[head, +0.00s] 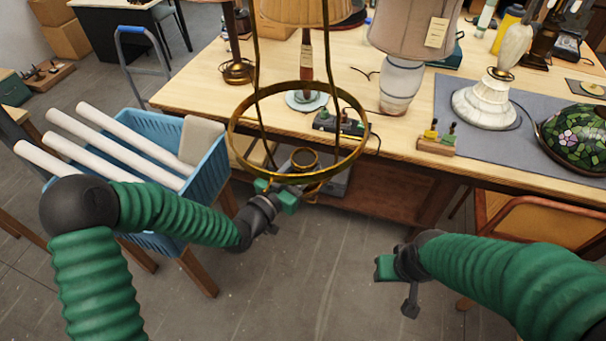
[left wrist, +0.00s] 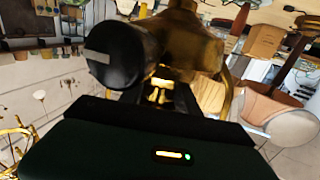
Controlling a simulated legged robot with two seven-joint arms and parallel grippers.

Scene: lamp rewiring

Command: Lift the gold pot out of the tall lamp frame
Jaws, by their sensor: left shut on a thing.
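The tall lamp frame (head: 233,150) is a thin brass ring with upright rods that run out of the top of the head view. The gold pot (head: 305,166) has a round dark opening and shows through the near part of the ring. My left gripper (head: 277,193) is shut on the gold pot, at the ring's lower edge in the picture. In the left wrist view the gold pot (left wrist: 193,42) fills the upper middle, close to the jaws; its far side is hidden. My right gripper (head: 396,283) is low over the floor, apart from the frame; its jaw gap is unclear.
A blue basket (head: 208,178) with white tubes stands at left. An orange chair (head: 540,220) stands at right. The floor between my arms is clear.

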